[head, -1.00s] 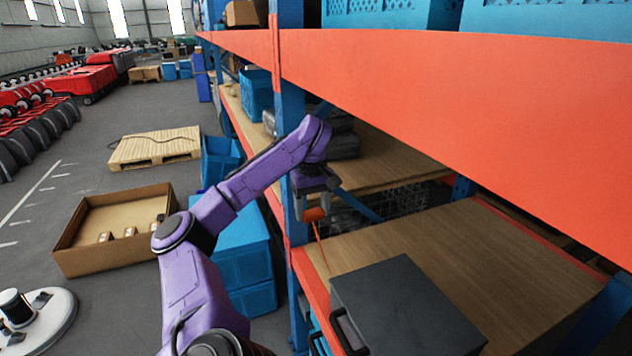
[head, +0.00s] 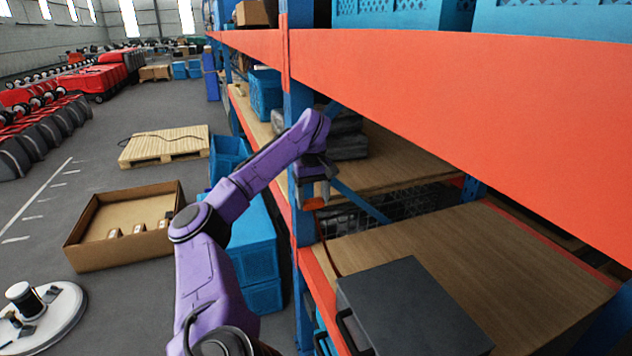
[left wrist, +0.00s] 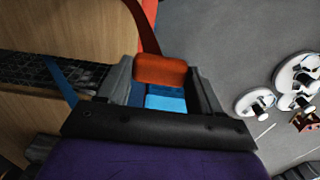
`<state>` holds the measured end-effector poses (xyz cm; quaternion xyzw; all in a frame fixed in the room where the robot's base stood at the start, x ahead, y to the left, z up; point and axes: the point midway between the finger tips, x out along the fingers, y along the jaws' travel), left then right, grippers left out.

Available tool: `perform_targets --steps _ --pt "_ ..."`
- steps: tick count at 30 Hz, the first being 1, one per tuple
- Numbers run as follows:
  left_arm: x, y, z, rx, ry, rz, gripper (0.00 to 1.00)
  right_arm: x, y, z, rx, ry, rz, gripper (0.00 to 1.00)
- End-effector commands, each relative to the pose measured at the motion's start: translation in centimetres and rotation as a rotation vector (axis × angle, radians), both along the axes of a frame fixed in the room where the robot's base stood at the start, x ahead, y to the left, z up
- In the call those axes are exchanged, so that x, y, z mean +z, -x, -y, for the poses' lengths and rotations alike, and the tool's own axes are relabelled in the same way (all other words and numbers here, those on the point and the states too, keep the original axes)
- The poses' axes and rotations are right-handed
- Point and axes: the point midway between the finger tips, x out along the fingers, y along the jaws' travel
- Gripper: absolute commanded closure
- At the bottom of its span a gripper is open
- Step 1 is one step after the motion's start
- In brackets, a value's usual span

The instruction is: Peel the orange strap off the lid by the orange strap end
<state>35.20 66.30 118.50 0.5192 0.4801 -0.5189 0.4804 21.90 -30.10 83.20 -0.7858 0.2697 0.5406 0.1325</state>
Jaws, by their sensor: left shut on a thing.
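The orange strap end (head: 314,204), a small block, hangs at the tips of my left gripper (head: 315,194). In the left wrist view the strap end (left wrist: 160,70) sits between the two fingers of my left gripper (left wrist: 161,76), which is shut on it. The orange strap (left wrist: 143,25) shows as a dark reddish band leading away from the block. In the head view it curves down toward the far left corner of the dark grey lid (head: 405,295). I cannot tell whether it still touches the lid there. My right gripper is out of view.
The dark box with black handles stands on a wooden shelf (head: 480,250) with an orange front beam. A blue post (head: 302,225) is close beside my left gripper. The orange upper beam (head: 460,110) hangs above. Blue crates (head: 250,255) stand left of the rack.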

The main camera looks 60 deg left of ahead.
Motion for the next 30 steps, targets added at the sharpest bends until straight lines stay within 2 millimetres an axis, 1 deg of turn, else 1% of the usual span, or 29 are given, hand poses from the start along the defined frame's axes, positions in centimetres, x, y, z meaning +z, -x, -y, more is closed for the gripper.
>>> perform_targets --steps 6,17,30 --pt "-0.1 -0.1 -1.6 0.001 0.000 -0.003 0.59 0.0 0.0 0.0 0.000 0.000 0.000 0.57" --pt "-0.1 -0.1 -1.9 0.000 0.001 0.000 0.59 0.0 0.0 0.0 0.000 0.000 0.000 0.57" --pt "-2.1 1.8 -4.1 0.000 0.002 -0.002 0.59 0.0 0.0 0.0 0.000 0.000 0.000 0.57"
